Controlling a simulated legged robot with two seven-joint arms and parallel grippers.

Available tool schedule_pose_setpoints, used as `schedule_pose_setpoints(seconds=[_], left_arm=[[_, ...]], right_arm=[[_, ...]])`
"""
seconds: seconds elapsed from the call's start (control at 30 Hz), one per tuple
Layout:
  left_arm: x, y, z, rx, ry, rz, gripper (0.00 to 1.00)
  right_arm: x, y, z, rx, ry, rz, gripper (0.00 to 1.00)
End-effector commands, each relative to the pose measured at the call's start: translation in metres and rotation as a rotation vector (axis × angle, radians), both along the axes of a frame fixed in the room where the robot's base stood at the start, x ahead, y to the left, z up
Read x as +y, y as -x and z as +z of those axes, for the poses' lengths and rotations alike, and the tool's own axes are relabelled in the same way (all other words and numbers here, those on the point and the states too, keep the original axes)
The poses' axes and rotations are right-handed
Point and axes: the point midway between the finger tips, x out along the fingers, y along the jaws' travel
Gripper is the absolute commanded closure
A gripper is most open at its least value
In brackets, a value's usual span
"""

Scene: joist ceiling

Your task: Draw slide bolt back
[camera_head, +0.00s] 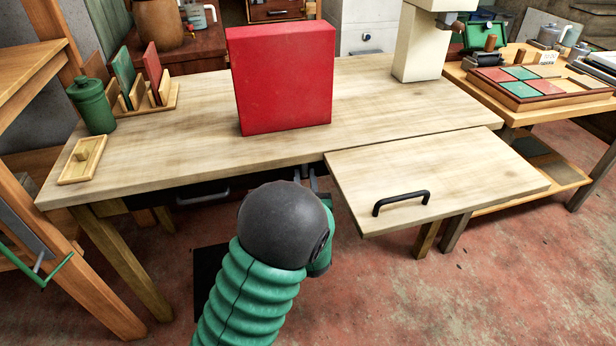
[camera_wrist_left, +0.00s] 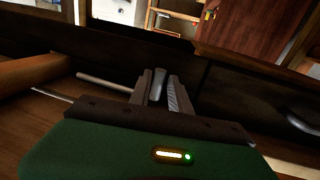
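My left gripper (camera_head: 305,176) is under the table's front edge, left of the hinged wooden flap (camera_head: 465,180); my dark wrist and green sleeve hide much of that spot. In the left wrist view, the fingers (camera_wrist_left: 160,84) stand apart on either side of a small grey knob (camera_wrist_left: 157,86), which looks like the slide bolt's knob. Whether both fingers touch it I cannot tell. A grey rod (camera_wrist_left: 103,82) lies left of the fingers and may be part of the bolt. The bolt itself is hidden in the head view. My right gripper is not in view.
A red box (camera_head: 282,80) stands on the wooden table (camera_head: 190,125). The flap carries a black handle (camera_head: 401,201). A green jar (camera_head: 92,106) and a small wooden tray (camera_head: 82,160) sit at the left. A drawer handle (camera_head: 203,197) is below the tabletop.

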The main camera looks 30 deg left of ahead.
Motion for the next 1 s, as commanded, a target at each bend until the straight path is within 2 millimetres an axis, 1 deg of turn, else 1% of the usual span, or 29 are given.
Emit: schedule_pose_setpoints(seconds=[0.63, 0.73, 0.87, 0.97, 1.0], left_arm=[[-0.001, -0.002, 0.003, -0.006, -0.002, -0.003, 0.75], [-0.003, 0.000, 0.003, -0.007, -0.001, -0.004, 0.75], [-0.015, 0.015, 0.005, -0.003, -0.001, -0.005, 0.75], [-0.033, 0.036, 0.006, -0.002, -0.001, -0.007, 0.75], [-0.040, 0.046, 0.007, 0.000, -0.003, -0.008, 0.75]], right_arm=[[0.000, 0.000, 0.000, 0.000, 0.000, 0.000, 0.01], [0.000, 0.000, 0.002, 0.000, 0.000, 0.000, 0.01], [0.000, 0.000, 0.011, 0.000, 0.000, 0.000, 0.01], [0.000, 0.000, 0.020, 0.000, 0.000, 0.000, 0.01], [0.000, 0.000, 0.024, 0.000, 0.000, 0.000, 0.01]])
